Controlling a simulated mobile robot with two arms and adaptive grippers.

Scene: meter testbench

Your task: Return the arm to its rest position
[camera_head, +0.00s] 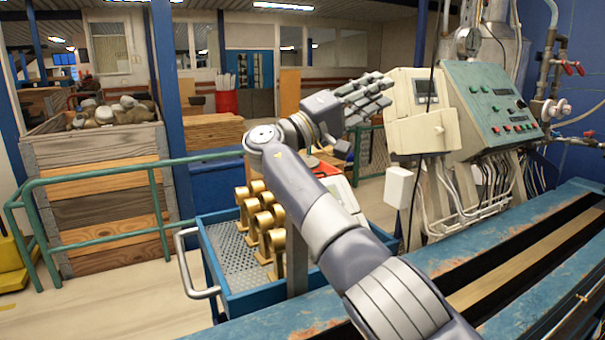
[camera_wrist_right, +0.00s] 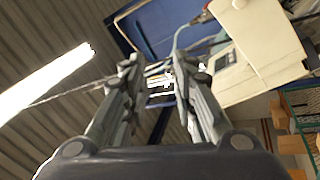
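My right arm comes in from the bottom right of the head view and bends at a raised wrist. My right gripper (camera_head: 378,93) is held up in front of the cream-coloured meter box (camera_head: 423,115), above the blue cart. In the right wrist view the two fingers of the right gripper (camera_wrist_right: 158,75) stand apart with nothing between them. That view looks up at the ceiling, with a cream box (camera_wrist_right: 262,45) at the upper right. My left gripper is not in view.
A blue cart (camera_head: 219,259) with several brass meters (camera_head: 262,222) stands below my arm. A green control panel (camera_head: 490,105) is at the right. The blue bench (camera_head: 560,275) runs along the lower right. A green railing (camera_head: 95,175) and wooden crate (camera_head: 95,200) are at the left.

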